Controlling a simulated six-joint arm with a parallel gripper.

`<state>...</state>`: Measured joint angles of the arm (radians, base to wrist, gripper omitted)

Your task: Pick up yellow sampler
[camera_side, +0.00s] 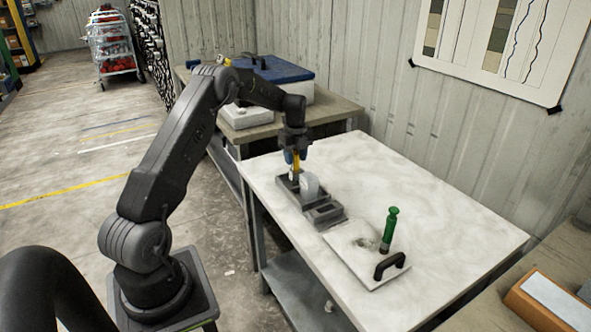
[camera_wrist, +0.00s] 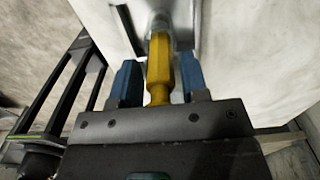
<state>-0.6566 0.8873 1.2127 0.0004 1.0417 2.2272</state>
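The yellow sampler (camera_side: 296,165) stands upright at the rack (camera_side: 325,211) on the white table in the side view. My gripper (camera_side: 295,156) points down over it, with the blue fingers at its upper part. In the wrist view, the yellow sampler (camera_wrist: 159,70) lies between the two blue fingers of my gripper (camera_wrist: 160,80). A narrow gap shows on each side of the sampler, so the fingers are open around it. The sampler's lower end is hard to make out.
A pale, whitish cylinder (camera_side: 309,186) stands close beside the yellow sampler. The table's right part is clear. A blue-lidded box (camera_side: 275,70) sits on the bench behind.

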